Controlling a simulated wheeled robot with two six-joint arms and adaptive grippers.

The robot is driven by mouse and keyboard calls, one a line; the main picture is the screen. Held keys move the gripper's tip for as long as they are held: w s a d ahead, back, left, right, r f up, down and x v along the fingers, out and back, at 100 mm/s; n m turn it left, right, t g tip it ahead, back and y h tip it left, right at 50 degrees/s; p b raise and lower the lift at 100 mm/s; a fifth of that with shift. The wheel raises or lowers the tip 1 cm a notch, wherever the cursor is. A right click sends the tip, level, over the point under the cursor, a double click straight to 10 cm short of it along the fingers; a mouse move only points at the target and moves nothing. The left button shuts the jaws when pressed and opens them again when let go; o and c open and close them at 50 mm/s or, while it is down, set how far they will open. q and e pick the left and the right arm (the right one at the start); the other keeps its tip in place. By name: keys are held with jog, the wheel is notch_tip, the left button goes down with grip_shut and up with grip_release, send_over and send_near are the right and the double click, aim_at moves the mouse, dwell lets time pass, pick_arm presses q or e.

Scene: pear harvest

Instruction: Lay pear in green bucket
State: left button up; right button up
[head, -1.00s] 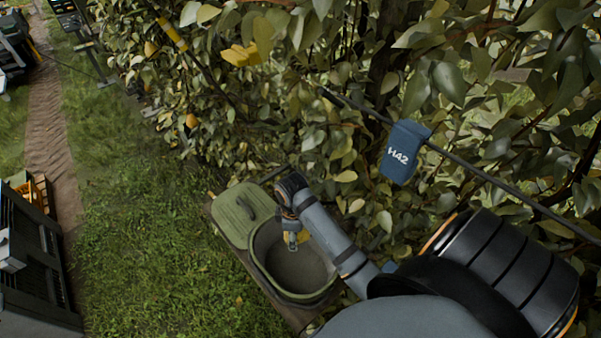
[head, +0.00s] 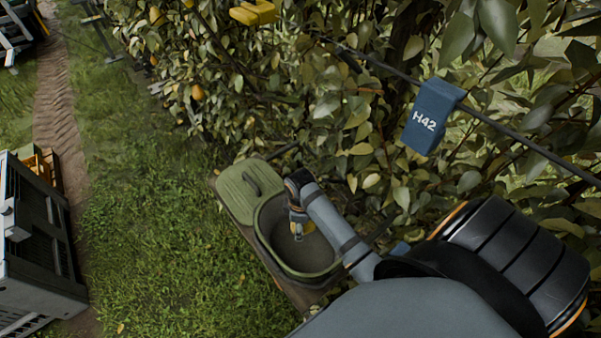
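The green bucket (head: 322,276) stands open on a wooden board at the lower middle of the head view. Its dark inside looks empty where I can see it. My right arm comes in from the lower right, and its gripper (head: 298,230) points down over the bucket's opening, inside the rim's outline. A small yellow patch shows at the fingertips. It is too small to tell whether it is part of a pear or of the gripper, or whether the fingers are open. My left gripper is out of view.
A green lid with a handle (head: 238,200) lies beside the bucket. Leafy branches with yellow pears (head: 197,92) stand behind. A blue H42 tag (head: 430,118) hangs on a wire, with a yellow piece (head: 255,13) further left. Grass is clear at left, beside a grey crate (head: 40,240).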

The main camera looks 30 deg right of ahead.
jog(key=b, duration=0.5)
send_near(301, 246)
notch_tip(301, 246, down, 5)
jog(key=shift+f, duration=0.3)
jog(key=shift+f, duration=0.4)
dwell(0.7)
jog(key=o, duration=1.3)
jog(key=shift+o, duration=0.2)
jog(key=shift+r, duration=0.1)
notch_tip(301, 246, up, 12)
jog(key=shift+f, duration=0.1)
